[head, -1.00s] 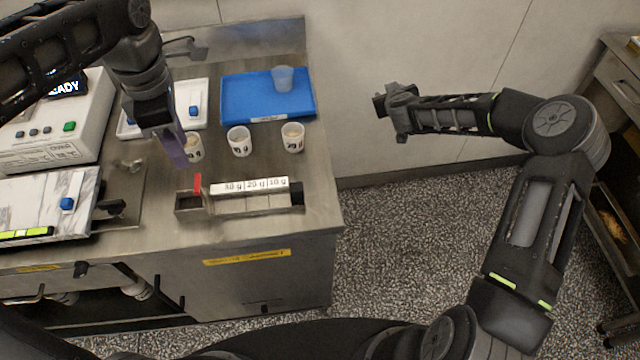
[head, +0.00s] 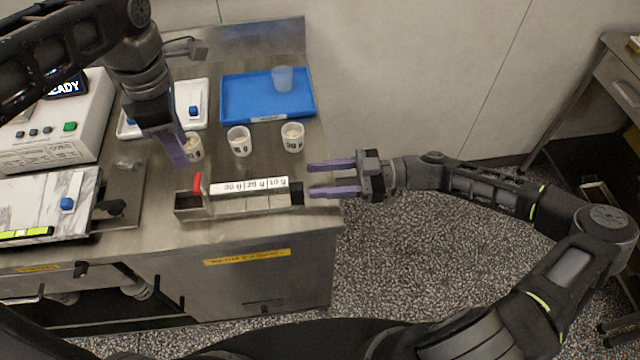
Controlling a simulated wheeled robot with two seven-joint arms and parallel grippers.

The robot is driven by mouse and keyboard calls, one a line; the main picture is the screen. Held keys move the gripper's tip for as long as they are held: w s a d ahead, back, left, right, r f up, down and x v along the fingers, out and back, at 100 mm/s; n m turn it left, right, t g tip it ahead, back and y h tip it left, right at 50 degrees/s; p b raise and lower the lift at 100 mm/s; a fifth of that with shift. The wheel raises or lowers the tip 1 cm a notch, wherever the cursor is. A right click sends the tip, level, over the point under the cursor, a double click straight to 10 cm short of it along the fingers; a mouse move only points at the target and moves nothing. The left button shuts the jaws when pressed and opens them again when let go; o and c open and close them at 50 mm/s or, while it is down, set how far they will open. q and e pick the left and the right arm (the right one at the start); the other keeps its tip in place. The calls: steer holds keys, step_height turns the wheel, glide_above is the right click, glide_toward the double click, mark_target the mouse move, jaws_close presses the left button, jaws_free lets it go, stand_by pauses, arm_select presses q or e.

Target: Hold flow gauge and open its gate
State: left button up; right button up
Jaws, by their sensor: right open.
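The flow gauge (head: 235,203) is a narrow metal trough on the steel table, with a white strip marked 30 g, 20 g and 10 g. Its red gate (head: 197,184) stands upright near the left end, and a dark block (head: 296,191) is at the right end. My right gripper (head: 312,178) is open and empty, with its purple fingers pointing left beside the dark block. The lower fingertip is close to the block; I cannot tell whether they touch. My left gripper (head: 180,160) points down behind the gauge's left end, by a cup; its finger gap is hidden.
Three small cups, the middle one (head: 239,141) among them, stand behind the gauge. A blue tray (head: 235,108) holds a clear cup (head: 282,79). A white machine (head: 50,135) and a marbled slab (head: 45,205) are at left. The table ends just right of the gauge.

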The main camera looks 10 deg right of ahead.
mark_target(284, 200)
steer(key=shift+s+a+g, duration=0.2)
steer(key=shift+s+g, duration=0.05)
steer(key=shift+s, duration=0.2)
steer(key=shift+s+a+g, duration=0.15)
steer(key=shift+s+g, duration=0.1)
steer(key=shift+s, duration=0.2)
steer(key=shift+a, duration=3.9)
jaws_close()
